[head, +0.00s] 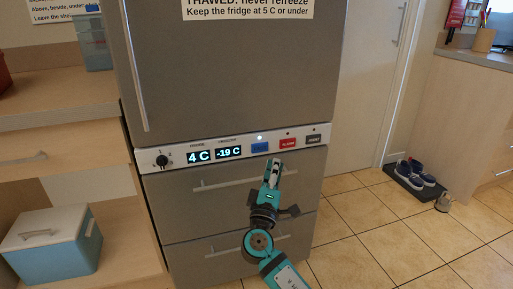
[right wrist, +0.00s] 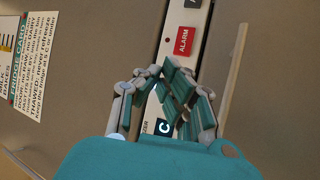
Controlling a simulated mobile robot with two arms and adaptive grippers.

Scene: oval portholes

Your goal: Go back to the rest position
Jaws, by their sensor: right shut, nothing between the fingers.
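My right gripper (head: 274,170) is shut and empty, in front of the grey fridge (head: 225,75), just below its control panel (head: 177,166) in the head view. In the right wrist view its closed fingers (right wrist: 157,72) overlap the panel, with the red ALARM button (right wrist: 184,41) just beyond the tips. The red button also shows in the head view (head: 288,143), beside a blue button (head: 259,147) and a dark button (head: 316,139). The displays read 4 C (head: 199,157) and -19 C (head: 229,153). I cannot tell whether the fingers touch anything. My left gripper is not in view.
Drawer handles (head: 225,183) stick out below the panel. A blue box (head: 53,240) with a white lid stands on the left lower shelf. Tiled floor (head: 365,235) between is clear.

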